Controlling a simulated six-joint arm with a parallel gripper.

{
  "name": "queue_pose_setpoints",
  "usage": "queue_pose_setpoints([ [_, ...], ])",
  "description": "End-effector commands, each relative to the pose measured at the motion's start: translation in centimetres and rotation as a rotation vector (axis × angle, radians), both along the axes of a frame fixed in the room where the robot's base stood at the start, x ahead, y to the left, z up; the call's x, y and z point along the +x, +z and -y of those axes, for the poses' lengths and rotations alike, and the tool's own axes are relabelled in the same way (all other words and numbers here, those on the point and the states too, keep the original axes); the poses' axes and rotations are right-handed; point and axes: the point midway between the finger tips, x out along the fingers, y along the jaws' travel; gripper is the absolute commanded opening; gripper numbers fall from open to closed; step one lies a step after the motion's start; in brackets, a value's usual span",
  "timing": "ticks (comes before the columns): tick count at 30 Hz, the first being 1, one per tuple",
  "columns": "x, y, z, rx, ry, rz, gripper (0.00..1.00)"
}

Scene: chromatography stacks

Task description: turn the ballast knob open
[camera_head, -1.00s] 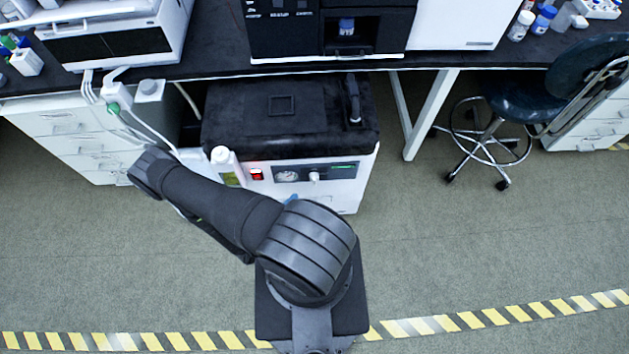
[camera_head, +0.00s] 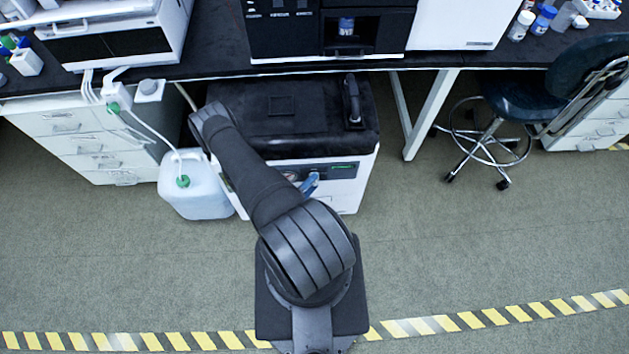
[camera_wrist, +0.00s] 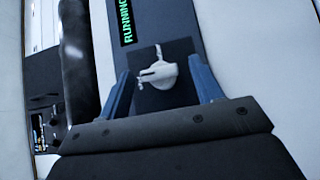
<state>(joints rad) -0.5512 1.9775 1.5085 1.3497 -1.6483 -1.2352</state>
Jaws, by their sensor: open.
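The ballast knob (camera_wrist: 158,72) is a pale, pointed knob on a dark square plate (camera_wrist: 175,97), seen in the wrist view. It sits on the front panel of the white and black pump unit (camera_head: 345,193) under the bench. My gripper (camera_wrist: 160,88) is open, its blue fingers on either side of the knob in the picture. I cannot tell whether they touch it. In the head view the blue gripper (camera_head: 310,184) is at the unit's front panel, and the knob is hidden there. A green RUNNING display (camera_wrist: 125,20) is lit beside the plate.
A white jug (camera_head: 195,195) with a green cap and a tube stands on the floor left of the unit. A black handle (camera_head: 353,100) rises from the unit's top. A table leg (camera_head: 432,112) and a stool (camera_head: 490,130) stand to the right.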

Motion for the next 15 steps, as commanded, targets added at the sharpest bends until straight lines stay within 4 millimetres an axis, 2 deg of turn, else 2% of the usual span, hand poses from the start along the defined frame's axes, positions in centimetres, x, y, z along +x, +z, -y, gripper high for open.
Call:
queue_pose_setpoints([
  [6, 0.97, 0.03, 1.05, 0.000, -0.002, 0.001, 0.60],
  [15, 1.24, 0.03, 1.27, 0.000, 0.000, 0.001, 0.60],
])
